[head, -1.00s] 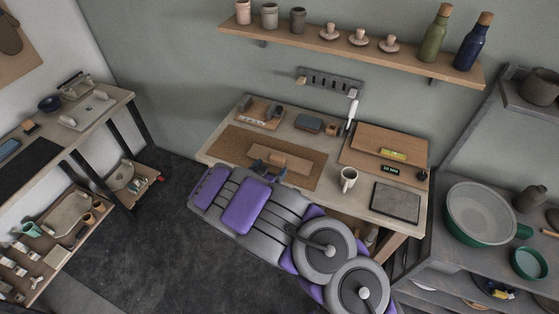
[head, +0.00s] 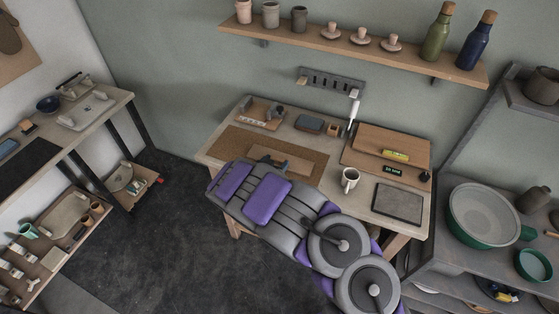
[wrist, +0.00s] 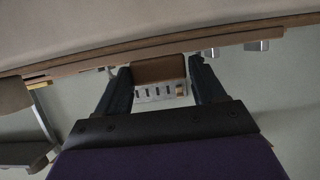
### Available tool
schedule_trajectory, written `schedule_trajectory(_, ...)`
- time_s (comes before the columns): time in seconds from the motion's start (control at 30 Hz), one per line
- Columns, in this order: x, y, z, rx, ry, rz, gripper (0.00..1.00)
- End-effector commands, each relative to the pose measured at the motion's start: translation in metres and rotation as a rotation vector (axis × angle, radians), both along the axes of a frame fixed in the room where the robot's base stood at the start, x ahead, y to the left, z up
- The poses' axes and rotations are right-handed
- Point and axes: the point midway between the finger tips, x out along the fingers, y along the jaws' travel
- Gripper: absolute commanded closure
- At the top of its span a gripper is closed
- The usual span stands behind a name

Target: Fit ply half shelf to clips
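A light wooden board (head: 292,160), which looks like the ply half shelf, lies on the brown cork mat (head: 306,176) on the desk. My arm hides part of it. My gripper (head: 270,163) is low at its near side, mostly hidden in the head view. In the wrist view my gripper (wrist: 160,72) shows two dark, widely spaced fingers. A brown block-like face (wrist: 158,68) appears between them; I cannot tell whether it is the board or whether they touch it. A wooden fixture with grey upright pieces (head: 262,112), possibly the clips, stands at the desk's back left.
A slotted wall rack (head: 331,82) hangs above the desk. A white mug (head: 349,179), a larger wooden board (head: 396,140) and a grey slab (head: 398,203) stand or lie to the right. A blue-grey case (head: 309,124) is at the back. The desk's front left corner is clear.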

Motion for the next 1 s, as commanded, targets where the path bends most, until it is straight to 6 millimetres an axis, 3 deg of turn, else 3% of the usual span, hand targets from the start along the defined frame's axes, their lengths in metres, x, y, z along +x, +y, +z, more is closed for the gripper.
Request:
schedule_trajectory(0.07,0.0,0.0,0.0,0.0,0.0,0.0,0.39)
schedule_trajectory(0.4,0.0,0.0,0.0,0.0,0.0,0.0,0.71)
schedule_trajectory(0.77,0.0,0.0,0.005,0.0,0.0,0.0,0.72)
schedule_trajectory(1.0,0.0,0.001,0.033,0.001,-0.002,0.001,0.72)
